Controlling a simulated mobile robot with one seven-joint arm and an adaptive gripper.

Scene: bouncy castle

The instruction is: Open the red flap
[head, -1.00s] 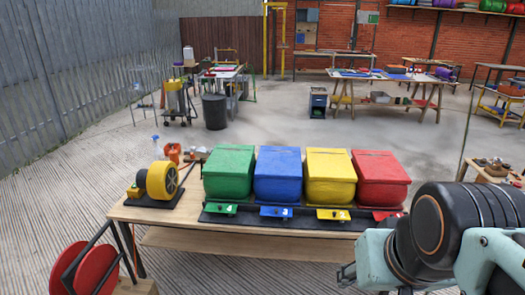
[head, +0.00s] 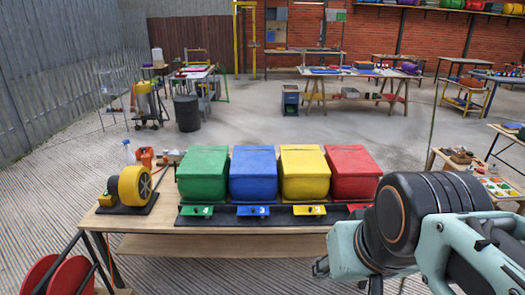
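A red bin (head: 352,172) with a closed-looking red lid stands at the right end of a row of coloured bins on a wooden table (head: 150,222). A small red tab (head: 361,207) shows low at its front, partly hidden behind my arm. I cannot tell whether the lid or this tab is the red flap. My gripper (head: 321,267) shows only in part at the lower right, in front of the table and apart from the red bin. Its fingers are mostly hidden behind my arm.
Green (head: 204,175), blue (head: 253,174) and yellow (head: 303,174) bins stand left of the red one, with matching front tabs on a dark base. A yellow reel (head: 134,186) sits at the table's left. A red reel (head: 58,275) stands front left.

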